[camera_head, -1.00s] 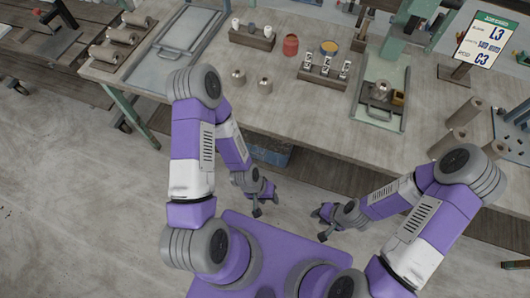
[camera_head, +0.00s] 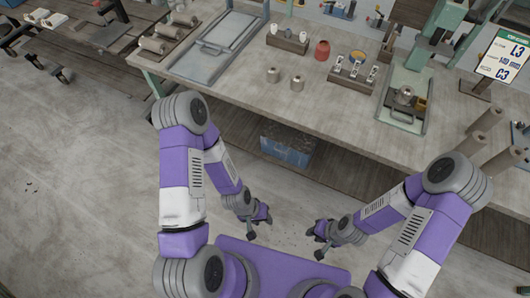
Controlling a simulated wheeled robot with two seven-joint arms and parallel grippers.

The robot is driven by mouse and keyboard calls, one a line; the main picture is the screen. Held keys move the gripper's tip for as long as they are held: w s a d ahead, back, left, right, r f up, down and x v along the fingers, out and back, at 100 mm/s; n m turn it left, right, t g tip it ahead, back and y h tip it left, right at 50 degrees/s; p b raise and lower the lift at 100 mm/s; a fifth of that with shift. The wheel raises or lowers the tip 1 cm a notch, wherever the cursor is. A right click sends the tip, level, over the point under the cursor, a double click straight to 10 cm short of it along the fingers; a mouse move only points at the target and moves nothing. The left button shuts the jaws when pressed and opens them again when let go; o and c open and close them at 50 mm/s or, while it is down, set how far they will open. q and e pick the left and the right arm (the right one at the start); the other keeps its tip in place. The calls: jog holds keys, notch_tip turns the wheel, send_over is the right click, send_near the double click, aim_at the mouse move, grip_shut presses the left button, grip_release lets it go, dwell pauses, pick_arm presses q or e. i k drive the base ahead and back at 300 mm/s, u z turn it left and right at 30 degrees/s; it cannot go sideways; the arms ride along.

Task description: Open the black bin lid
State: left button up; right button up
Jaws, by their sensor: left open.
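No black bin or black lid can be made out in the head view. A blue bin (camera_head: 272,149) with dark, unclear contents sits on the floor under the workbench. My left gripper (camera_head: 259,226) is open and empty, low in front of my body and apart from the bench. My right gripper (camera_head: 316,242) hangs at a similar height to its right, with its fingers apart and nothing between them. Neither gripper touches anything.
A long workbench (camera_head: 240,90) spans the back, holding a metal tray (camera_head: 192,65), a red jar (camera_head: 322,50), a tool rack (camera_head: 352,76) and a green press (camera_head: 437,40).

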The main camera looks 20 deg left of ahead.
aim_at(294, 138)
jog(key=u, duration=1.6)
jog(key=i, duration=1.2)
jog(key=z, duration=1.95)
